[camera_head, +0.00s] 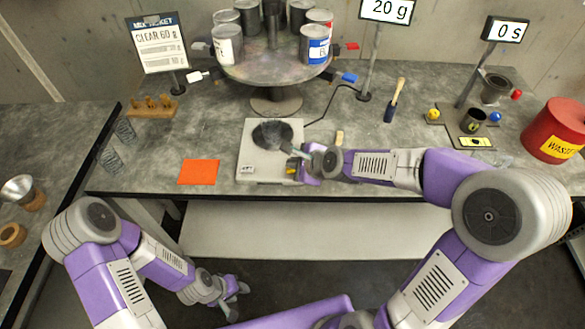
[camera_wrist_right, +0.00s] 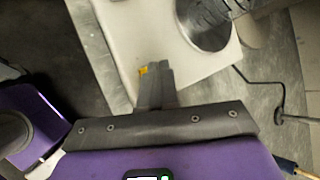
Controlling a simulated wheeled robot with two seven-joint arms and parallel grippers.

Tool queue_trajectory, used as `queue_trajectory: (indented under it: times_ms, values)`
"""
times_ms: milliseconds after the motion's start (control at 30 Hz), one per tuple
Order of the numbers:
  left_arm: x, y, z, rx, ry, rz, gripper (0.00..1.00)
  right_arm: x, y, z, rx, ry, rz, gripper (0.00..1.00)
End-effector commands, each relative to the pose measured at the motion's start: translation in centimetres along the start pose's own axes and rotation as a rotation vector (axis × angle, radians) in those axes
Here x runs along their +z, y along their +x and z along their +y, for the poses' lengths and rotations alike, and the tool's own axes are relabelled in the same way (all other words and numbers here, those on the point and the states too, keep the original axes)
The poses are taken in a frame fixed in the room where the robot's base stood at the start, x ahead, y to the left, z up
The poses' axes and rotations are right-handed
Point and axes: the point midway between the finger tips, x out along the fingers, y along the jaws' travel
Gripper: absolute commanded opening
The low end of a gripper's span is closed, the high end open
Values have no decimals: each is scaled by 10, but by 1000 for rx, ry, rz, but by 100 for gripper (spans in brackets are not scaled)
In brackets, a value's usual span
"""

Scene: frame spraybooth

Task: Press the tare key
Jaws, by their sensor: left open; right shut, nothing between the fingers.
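The pale scale (camera_head: 255,158) stands near the bench's front edge with a dark, round container (camera_head: 271,132) on it. The scale also shows in the wrist view (camera_wrist_right: 130,30). A small yellow patch (camera_wrist_right: 143,71), possibly the tare key, shows at the scale's edge beside my right fingertips. My right gripper (camera_head: 297,154) is shut and empty over the scale's front right; in the wrist view its fingers (camera_wrist_right: 155,72) partly cover the patch. Contact cannot be told. The scale display (camera_head: 387,9) reads 20 g. My left gripper (camera_head: 237,299) is open and empty, low before the bench.
An orange sheet (camera_head: 198,172) lies left of the scale. A round stand (camera_head: 272,68) with several cans is behind it.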

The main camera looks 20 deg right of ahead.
Motion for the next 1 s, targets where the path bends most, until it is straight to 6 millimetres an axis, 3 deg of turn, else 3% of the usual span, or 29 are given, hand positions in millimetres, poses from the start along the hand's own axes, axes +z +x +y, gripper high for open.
queue_trajectory:
  times_ms: [1000]
  values:
    - [0, 7, -3, 0, 0, 0, 43, -4, 5, 4, 1, 0, 0, 0]
